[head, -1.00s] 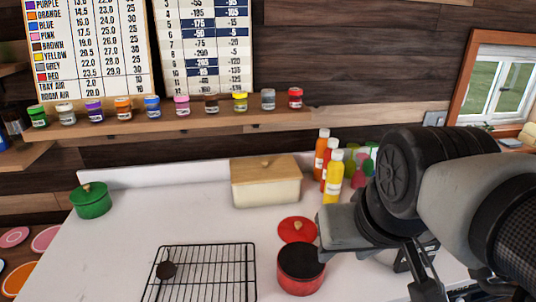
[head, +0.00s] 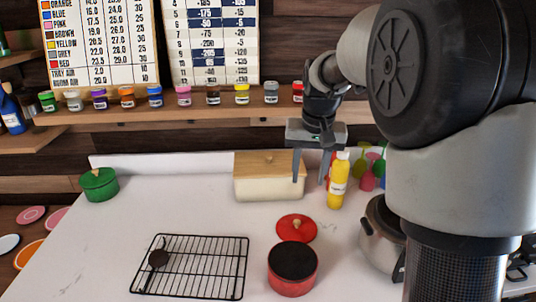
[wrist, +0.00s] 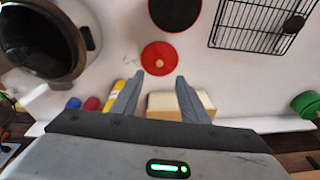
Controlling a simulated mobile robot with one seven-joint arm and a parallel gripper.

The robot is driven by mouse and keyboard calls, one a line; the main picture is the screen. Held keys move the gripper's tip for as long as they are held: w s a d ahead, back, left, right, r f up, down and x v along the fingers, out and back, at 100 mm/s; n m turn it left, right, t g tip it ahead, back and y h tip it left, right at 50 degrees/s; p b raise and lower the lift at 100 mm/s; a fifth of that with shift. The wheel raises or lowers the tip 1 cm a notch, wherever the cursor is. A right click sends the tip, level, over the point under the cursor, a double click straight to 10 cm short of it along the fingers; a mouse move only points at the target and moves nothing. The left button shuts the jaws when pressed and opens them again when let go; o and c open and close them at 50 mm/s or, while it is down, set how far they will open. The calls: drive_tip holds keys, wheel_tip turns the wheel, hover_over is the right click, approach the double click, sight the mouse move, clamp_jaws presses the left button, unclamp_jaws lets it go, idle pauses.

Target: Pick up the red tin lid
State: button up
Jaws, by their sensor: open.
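The red tin lid (head: 296,228) lies flat on the white counter, with a small light wooden knob on top. It is just behind the red tin (head: 292,270), which stands open with a dark inside. In the wrist view the lid (wrist: 160,59) shows beyond the fingertips, near the middle. My gripper (head: 311,183) is open and empty, pointing down, above and behind the lid near the bread box. Its two fingers (wrist: 157,82) also show in the wrist view, with nothing between the tips but counter.
A cream bread box (head: 268,186) with a wooden lid and a yellow bottle (head: 338,182) stand behind the lid. A black wire rack (head: 192,265) lies left, a steel pot (head: 382,235) right. A green pot (head: 99,184) stands far left. Counter between is clear.

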approach(297, 221)
wheel_tip(297, 221, down, 3)
drive_tip(key=shift+r+g+p, duration=0.15)
drive_tip(key=shift+g+p, duration=0.15)
drive_tip(key=shift+g, duration=0.1)
drive_tip(key=shift+w+f+p, duration=0.15)
drive_tip(key=shift+w+f, duration=0.15)
drive_tip(key=shift+f, duration=0.6)
drive_tip(key=shift+w+f+p, duration=0.15)
drive_tip(key=shift+w+f, duration=0.15)
drive_tip(key=shift+f, duration=0.55)
drive_tip(key=shift+w+f+p, duration=0.15)
drive_tip(key=shift+w+f, duration=0.15)
drive_tip(key=shift+f, duration=0.6)
clamp_jaws()
